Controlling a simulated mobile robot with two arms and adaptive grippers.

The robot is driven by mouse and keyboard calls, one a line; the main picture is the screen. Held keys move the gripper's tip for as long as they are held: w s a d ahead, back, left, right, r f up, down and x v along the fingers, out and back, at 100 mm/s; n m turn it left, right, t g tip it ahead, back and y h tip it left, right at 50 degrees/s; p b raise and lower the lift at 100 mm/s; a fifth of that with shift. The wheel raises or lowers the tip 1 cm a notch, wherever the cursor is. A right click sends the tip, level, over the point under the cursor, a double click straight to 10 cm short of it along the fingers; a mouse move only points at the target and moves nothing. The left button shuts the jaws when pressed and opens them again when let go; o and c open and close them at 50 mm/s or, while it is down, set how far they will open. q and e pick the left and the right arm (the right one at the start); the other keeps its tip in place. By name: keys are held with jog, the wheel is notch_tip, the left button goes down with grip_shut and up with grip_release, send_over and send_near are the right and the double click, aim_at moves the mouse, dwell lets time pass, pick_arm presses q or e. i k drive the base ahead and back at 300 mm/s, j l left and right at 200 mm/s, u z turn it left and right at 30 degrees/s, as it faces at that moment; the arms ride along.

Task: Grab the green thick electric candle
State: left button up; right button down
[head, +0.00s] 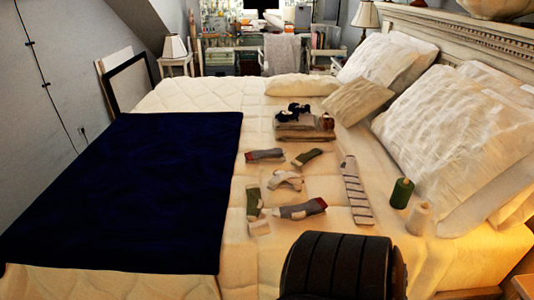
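A green thick candle (402,193) stands upright on the right side of the bed, close to the pillows. A shorter white candle (418,218) stands just in front of it, a little to the right. The green candle shows almost whole, and nothing holds it.
The bed (185,95) has a dark blue blanket (130,185) on the left and large white pillows (455,125) on the right. Several socks and a striped cloth (355,190) lie in the middle, left of the candles. Folded cloths (300,130) lie farther back.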

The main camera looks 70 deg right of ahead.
aim_at(402, 194)
jog(key=z, duration=3.2)
jog(key=i, duration=0.1)
